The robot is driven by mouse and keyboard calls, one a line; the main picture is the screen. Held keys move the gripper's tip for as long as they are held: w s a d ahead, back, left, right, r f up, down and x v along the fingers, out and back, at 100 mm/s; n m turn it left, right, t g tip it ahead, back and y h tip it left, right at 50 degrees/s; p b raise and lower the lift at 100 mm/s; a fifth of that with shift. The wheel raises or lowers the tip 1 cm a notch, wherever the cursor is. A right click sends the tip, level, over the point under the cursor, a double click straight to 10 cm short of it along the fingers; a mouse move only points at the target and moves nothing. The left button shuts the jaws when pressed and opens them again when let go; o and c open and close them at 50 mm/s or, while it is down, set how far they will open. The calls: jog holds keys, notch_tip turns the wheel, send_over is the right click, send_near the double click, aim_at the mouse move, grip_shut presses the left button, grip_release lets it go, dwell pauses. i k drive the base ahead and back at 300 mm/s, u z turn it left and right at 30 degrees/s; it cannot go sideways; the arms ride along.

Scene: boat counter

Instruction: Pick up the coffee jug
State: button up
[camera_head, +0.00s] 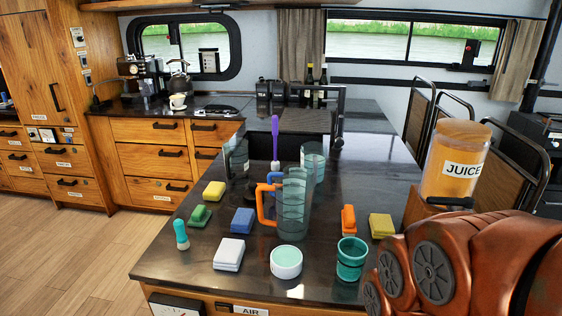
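A tall clear jug with an orange handle (292,208) stands upright near the middle of the dark counter, its handle on the left. A blue-handled vessel (274,180) is just behind it and partly hidden. A dark see-through vessel (236,158) stands farther back on the left. No label shows which of these is the coffee jug. My gripper is not in view. Copper-coloured parts at the lower right look like my arm, and they cover the counter's right front corner.
Sponges and brushes surround the jugs, including a white block (229,254) and an orange brush (348,220). A white-and-teal bowl (286,262) and a teal cup (351,258) stand in front. A juice container (455,162) is at right. A clear tumbler (313,162) stands behind.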

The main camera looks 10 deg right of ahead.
aim_at(235, 150)
jog(key=u, duration=0.9)
jog(key=k, duration=1.2)
jog(key=u, duration=1)
jog(key=i, duration=2.35)
jog(key=z, duration=0.45)
jog(key=i, duration=1.6)
jog(key=z, duration=0.9)
jog(key=i, duration=1.05)
jog(key=z, duration=1.85)
jog(key=i, duration=0.8)
jog(key=z, duration=0.7)
